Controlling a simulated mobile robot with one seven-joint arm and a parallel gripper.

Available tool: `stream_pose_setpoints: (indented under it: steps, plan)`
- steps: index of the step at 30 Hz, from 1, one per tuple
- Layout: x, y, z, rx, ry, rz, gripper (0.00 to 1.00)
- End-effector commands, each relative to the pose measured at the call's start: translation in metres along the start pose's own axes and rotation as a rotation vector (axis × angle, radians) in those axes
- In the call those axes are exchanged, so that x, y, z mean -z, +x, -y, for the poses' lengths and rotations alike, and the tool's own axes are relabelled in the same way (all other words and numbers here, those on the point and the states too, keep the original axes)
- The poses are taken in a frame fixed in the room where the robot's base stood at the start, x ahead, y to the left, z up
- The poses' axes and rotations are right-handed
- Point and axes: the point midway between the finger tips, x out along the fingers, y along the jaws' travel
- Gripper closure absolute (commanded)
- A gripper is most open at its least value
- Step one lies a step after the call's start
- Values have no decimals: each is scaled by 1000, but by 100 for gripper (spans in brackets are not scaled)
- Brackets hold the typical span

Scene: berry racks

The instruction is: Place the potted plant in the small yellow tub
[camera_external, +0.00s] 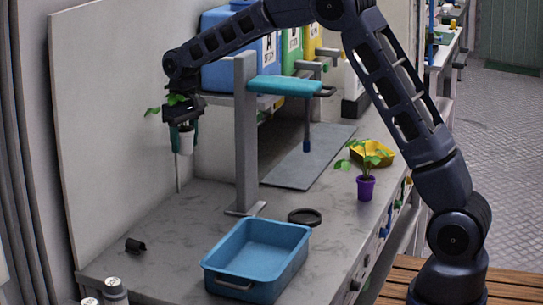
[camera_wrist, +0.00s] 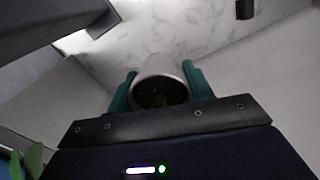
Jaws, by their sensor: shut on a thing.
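My gripper (camera_external: 184,138) is raised at the left, above the far end of the counter. Its green fingers are shut on a white pot (camera_external: 187,144) with green leaves above it. In the wrist view the white pot (camera_wrist: 158,66) sits between the two fingers (camera_wrist: 160,86), with its dark inside visible. A small yellow tub (camera_external: 383,157) stands at the right of the counter. A second plant in a purple pot (camera_external: 366,188) stands upright in front of the tub and partly hides it. I cannot tell whether the tub holds anything.
A grey post (camera_external: 246,150) with a teal arm (camera_external: 285,86) stands between my gripper and the yellow tub. A larger blue tub (camera_external: 235,275) is at the front. A black ring (camera_external: 305,216) and a small black piece (camera_external: 135,245) lie on the counter (camera_external: 180,225). Coloured bins stand behind.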

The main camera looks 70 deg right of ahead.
Motion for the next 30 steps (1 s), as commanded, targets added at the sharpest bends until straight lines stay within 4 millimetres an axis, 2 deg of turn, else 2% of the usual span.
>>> stream_pose_setpoints:
  steps: [1,6,15,24,30]
  plan:
    - [10,-19,-14,0,27,-6,73]
    - [30,-79,-55,0,113,-6,73]
    - [47,-186,-130,0,268,-6,73]
    - [42,-289,-211,1,449,-6,73]
    - [26,-345,-265,0,599,-5,73]
